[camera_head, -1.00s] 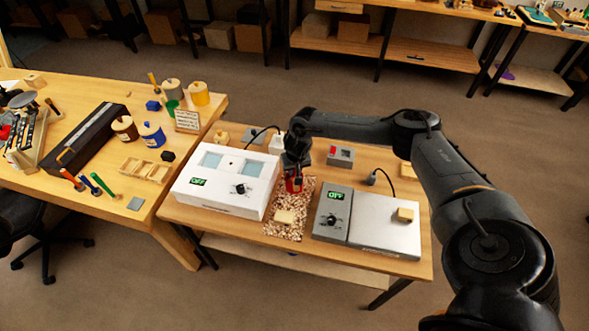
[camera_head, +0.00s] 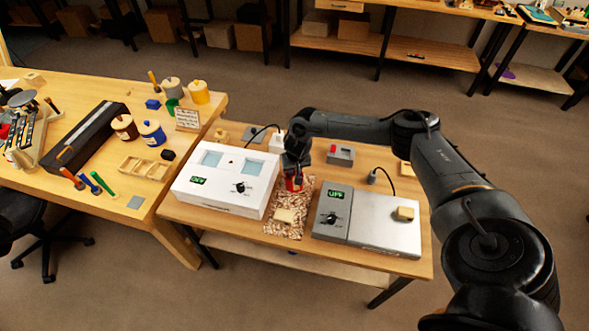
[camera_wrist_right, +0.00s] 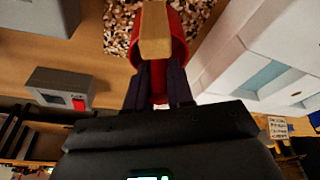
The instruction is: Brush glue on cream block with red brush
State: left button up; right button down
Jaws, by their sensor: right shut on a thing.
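A red-handled tool (camera_head: 71,178) lies on the left bench with blue and green ones. My left gripper is not in view.
The white two-window device (camera_head: 215,201) is left of the mat, the grey plate device (camera_head: 375,232) right of it, bearing another small block (camera_head: 405,213). A grey box with a red button (camera_head: 341,154) is behind. Jars (camera_head: 152,135) stand on the left bench.

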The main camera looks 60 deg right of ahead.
dwell(0.5)
jog(key=shift+f+p, duration=0.1)
jog(key=shift+p, duration=0.3)
dwell(0.5)
dwell(0.6)
jog(key=shift+s+r+p, duration=0.1)
jog(key=shift+r+p, duration=0.6)
jog(key=shift+p, duration=0.25)
notch_tip(320, 180, up, 5)
jog(key=p, duration=0.6)
jog(key=shift+r+p, duration=0.4)
jog(key=shift+p, duration=0.2)
